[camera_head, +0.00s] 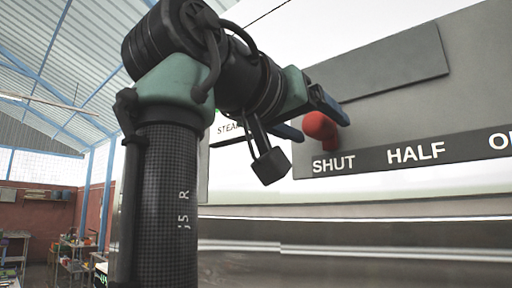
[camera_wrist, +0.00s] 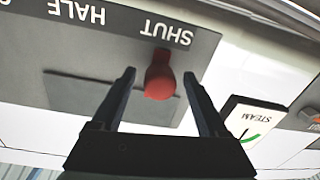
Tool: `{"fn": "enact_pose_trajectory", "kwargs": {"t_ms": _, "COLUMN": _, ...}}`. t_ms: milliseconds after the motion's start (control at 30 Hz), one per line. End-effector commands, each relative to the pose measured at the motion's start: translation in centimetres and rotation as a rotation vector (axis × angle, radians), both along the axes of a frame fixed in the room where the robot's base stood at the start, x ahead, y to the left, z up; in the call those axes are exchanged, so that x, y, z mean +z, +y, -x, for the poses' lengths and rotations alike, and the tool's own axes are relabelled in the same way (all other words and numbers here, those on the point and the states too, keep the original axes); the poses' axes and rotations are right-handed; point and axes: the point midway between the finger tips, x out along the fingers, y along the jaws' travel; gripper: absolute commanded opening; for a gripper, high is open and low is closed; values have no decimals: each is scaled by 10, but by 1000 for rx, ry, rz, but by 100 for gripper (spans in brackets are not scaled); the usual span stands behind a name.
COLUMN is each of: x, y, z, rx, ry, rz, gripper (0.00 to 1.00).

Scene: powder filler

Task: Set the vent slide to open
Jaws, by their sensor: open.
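The vent slide has a red knob (camera_head: 320,126), which stands at the SHUT end of a dark label strip (camera_head: 372,158). The strip reads SHUT, HALF and a third word cut off at the right edge. My gripper (camera_head: 323,129) is open at the knob, with one finger on each side. In the wrist view, where the lettering is upside down, the red knob (camera_wrist: 160,78) shows between the two fingertips of my gripper (camera_wrist: 159,73), with gaps on both sides. I cannot tell how deep the fingers reach around it.
A darker grey plate (camera_head: 395,72) lies on the panel above the strip. A STEAM gauge (camera_wrist: 250,133) is beside the slide, with another control (camera_wrist: 310,113) at the wrist view's right edge. The panel along HALF looks clear. Shelves (camera_head: 75,255) stand far off at left.

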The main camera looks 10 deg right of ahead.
Motion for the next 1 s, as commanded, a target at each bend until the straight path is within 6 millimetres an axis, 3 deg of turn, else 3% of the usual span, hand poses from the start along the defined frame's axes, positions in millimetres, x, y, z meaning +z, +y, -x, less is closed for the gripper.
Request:
{"fn": "enact_pose_trajectory", "kwargs": {"t_ms": 167, "x": 0, "y": 0, "z": 0, "rx": 0, "ry": 0, "rz": 0, "gripper": 75}}
{"fn": "enact_pose_trajectory", "kwargs": {"t_ms": 500, "x": 0, "y": 0, "z": 0, "rx": 0, "ry": 0, "rz": 0, "gripper": 14}}
{"fn": "enact_pose_trajectory", "kwargs": {"t_ms": 600, "x": 0, "y": 0, "z": 0, "rx": 0, "ry": 0, "rz": 0, "gripper": 0}}
{"fn": "enact_pose_trajectory", "kwargs": {"t_ms": 1000, "x": 0, "y": 0, "z": 0, "rx": 1, "ry": -1, "rz": 1, "gripper": 0}}
